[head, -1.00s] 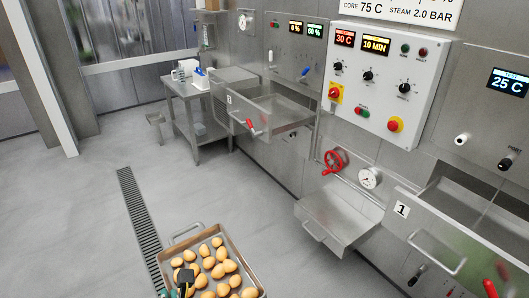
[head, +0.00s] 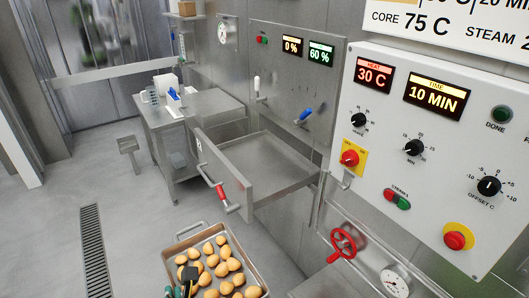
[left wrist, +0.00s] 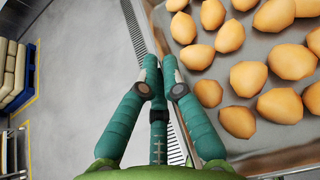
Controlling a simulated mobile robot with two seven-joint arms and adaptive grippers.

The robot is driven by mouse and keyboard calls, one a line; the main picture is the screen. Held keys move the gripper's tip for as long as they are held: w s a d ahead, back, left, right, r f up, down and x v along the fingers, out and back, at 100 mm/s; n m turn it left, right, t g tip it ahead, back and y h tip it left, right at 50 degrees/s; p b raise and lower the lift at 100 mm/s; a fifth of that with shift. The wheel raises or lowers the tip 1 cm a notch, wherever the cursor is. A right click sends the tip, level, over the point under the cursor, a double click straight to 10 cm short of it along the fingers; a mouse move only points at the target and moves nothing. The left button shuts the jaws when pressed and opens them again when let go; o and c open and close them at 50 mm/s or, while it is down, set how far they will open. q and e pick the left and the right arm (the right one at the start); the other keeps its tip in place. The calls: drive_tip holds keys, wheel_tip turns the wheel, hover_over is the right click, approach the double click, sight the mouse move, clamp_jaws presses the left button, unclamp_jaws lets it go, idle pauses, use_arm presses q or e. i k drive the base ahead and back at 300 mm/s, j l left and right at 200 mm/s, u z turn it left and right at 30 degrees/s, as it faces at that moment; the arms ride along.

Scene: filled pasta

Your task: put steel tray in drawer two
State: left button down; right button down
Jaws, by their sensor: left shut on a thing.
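The steel tray (head: 178,246) holds several round, golden-brown pieces (head: 225,251). It is at the bottom of the head view and fills the right side of the left wrist view (left wrist: 262,48). My left gripper (head: 188,275), with teal fingers, is shut on the tray's edge; in the left wrist view its fingertips (left wrist: 160,72) meet at the rim. A steel drawer (head: 232,172) with a red-gripped handle stands open and looks empty, beyond and right of the tray. Its label is too slanted to read. My right gripper is not in view.
A steel side table (head: 205,115) with white and blue items stands behind the drawer. A control panel (head: 440,150), a red valve wheel (head: 344,244) and a gauge (head: 394,284) are on the right. A floor drain (head: 95,250) runs along open floor at left.

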sight(271, 169)
drive_tip(key=i+l, duration=0.15)
drive_tip(key=i, duration=0.4)
drive_tip(key=i+l, duration=0.1)
drive_tip(key=i, duration=0.4)
drive_tip(key=i+l, duration=0.15)
drive_tip(key=i, duration=0.4)
